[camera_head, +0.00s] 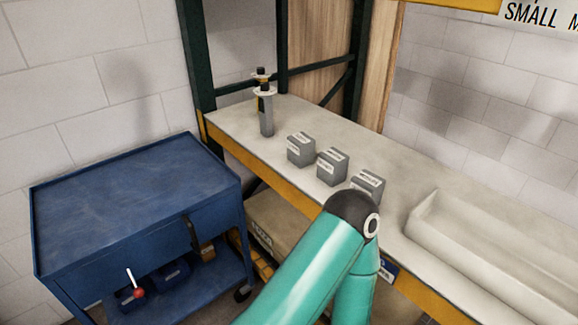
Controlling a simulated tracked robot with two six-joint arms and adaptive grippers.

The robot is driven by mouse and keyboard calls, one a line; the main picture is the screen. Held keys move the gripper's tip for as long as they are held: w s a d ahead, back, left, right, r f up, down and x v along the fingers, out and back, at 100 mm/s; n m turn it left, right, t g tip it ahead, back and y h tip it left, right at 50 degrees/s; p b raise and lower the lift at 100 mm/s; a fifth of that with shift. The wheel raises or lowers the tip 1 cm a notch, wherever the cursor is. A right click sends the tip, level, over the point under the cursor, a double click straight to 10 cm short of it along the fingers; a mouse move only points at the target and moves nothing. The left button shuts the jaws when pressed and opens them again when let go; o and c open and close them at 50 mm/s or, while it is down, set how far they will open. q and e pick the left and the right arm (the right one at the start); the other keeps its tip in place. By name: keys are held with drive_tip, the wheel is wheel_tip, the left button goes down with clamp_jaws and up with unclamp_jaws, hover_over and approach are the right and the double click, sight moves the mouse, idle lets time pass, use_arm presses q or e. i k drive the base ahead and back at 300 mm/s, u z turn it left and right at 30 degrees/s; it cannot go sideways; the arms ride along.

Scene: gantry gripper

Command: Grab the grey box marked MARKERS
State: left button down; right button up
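Three small grey boxes with white labels stand in a row on the pale shelf (400,185): a left box (300,150), a middle box (332,167) and a right box (369,184). The labels are too small to read, so I cannot tell which one is marked MARKERS. A teal arm of mine (315,268) comes up from the bottom, and its black joint (350,211) covers the lower part of the right box. I see neither of my grippers.
An upright grey device (266,112) with a black and white top stands at the shelf's back left. A long pale tray (428,225) lies on the right. A blue cart (130,200) stands on the left. Dark green posts (197,60) rise at the shelf's far end.

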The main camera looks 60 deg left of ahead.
sight(332, 164)
drive_tip(key=z, duration=0.1)
drive_tip(key=i, duration=0.2)
drive_tip(key=u, duration=2.4)
drive_tip(key=k, duration=0.55)
drive_tip(key=u, duration=0.4)
drive_tip(key=i, duration=0.55)
drive_tip(key=z, duration=0.2)
